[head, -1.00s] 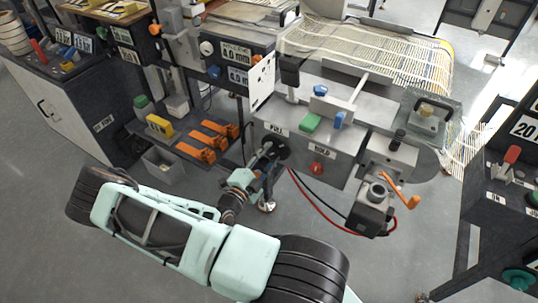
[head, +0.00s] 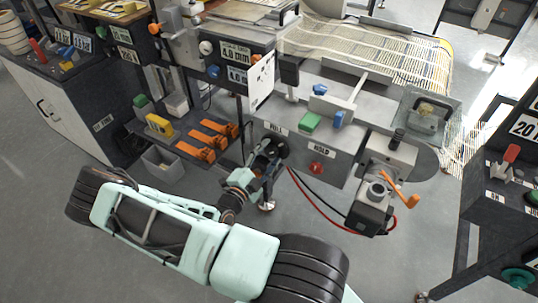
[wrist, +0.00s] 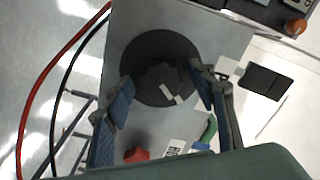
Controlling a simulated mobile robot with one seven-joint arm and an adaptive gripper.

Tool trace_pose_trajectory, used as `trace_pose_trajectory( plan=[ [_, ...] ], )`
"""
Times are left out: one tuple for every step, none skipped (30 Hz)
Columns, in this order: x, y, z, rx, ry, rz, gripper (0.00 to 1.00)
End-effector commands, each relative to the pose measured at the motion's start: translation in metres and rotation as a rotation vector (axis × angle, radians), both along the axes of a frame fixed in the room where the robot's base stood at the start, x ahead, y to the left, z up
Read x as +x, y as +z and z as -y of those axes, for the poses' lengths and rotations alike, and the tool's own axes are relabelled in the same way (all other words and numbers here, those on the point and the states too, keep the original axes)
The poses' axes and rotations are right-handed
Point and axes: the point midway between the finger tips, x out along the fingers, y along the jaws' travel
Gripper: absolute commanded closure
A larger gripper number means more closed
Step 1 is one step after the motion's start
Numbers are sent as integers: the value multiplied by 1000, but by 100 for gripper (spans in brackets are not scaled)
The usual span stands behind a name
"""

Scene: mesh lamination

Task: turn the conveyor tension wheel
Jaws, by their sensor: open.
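The tension wheel appears to be the dark round disc (head: 281,143) on the front panel of the grey conveyor machine, partly hidden by my gripper in the head view. In the wrist view the black wheel (wrist: 150,50) fills the upper middle, with a darker hub and a small pale mark. My gripper (wrist: 165,95) is open, its blue-padded fingers spread at the wheel's lower left and right. In the head view my gripper (head: 266,160) is right in front of the wheel. I cannot tell whether the fingers touch it.
A red knob (head: 316,168) sits right of the wheel on the panel. Red and black hoses (head: 312,203) hang below. An orange crank (head: 402,190) juts out at right. The floor in front is clear.

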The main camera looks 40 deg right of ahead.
Motion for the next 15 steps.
trace_pose_trajectory(
  plan=[
    [0, 0, -1, 0, 1, 1, 49],
    [0, 0, -2, 0, 1, 1, 49],
    [-1, 0, -4, 0, 1, 1, 49],
    [-1, 0, -6, 1, 2, 1, 49],
    [-2, 0, -10, 1, 3, 1, 49],
    [-4, 0, -15, 1, 4, 2, 49],
    [-6, 0, -19, 1, 4, 2, 49],
    [-8, 0, -24, 1, 4, 2, 49],
    [-11, 0, -32, 2, 5, 0, 49],
    [-14, 0, -38, 2, 4, 0, 49],
    [-16, 0, -44, 2, 5, -1, 49],
    [-20, 0, -53, 2, 5, 0, 49],
    [-22, 0, -59, 2, 5, 1, 49],
    [-25, 0, -65, 3, 4, 1, 49],
    [-28, 0, -72, 2, 4, 0, 49]
  ],
)
